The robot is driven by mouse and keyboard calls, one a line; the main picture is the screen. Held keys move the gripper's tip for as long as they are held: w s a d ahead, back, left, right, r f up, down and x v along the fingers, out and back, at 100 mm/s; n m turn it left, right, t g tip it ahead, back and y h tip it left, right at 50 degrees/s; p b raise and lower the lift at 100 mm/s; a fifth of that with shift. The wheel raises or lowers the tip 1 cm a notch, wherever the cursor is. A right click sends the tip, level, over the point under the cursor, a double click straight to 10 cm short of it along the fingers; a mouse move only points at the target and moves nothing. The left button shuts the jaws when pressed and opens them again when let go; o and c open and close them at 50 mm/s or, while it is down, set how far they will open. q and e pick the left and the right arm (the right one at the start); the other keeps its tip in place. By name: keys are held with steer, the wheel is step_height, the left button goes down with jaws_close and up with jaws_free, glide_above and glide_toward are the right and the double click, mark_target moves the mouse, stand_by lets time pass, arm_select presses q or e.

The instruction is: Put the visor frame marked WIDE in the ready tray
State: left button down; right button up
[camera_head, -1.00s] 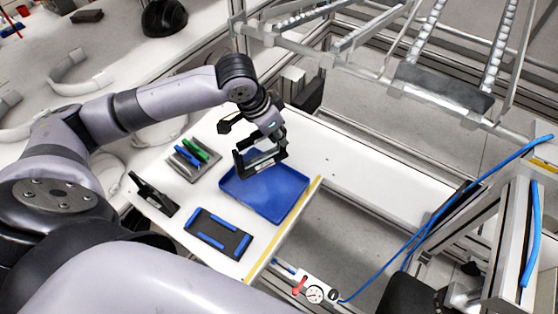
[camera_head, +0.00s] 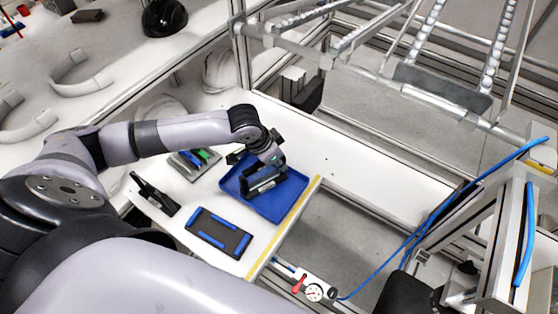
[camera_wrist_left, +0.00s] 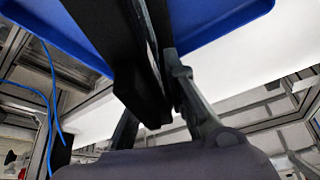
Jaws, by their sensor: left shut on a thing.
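My left gripper (camera_head: 266,172) is shut on a black visor frame (camera_head: 268,188), low over the blue tray (camera_head: 292,203). I cannot tell whether the frame touches the tray floor. In the left wrist view the dark frame (camera_wrist_left: 138,70) runs up between the fingers (camera_wrist_left: 165,95), with the blue tray (camera_wrist_left: 215,18) beyond it. No marking is readable on the held frame. Another black frame-like piece (camera_head: 153,194) stands on the white table to the left of the tray. My right gripper is not in view.
A black fixture with blue strips (camera_head: 219,233) lies in front of the tray. A grey holder with blue and green pieces (camera_head: 194,161) sits behind left. A yellow strip (camera_head: 285,226) marks the table's edge. The tabletop right of the tray is clear.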

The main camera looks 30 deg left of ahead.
arm_select(q)
steer(key=c, duration=1.6)
jaws_free()
steer(key=shift+f, duration=0.1)
steer(key=b+v, duration=0.1)
steer(key=v, duration=1.1)
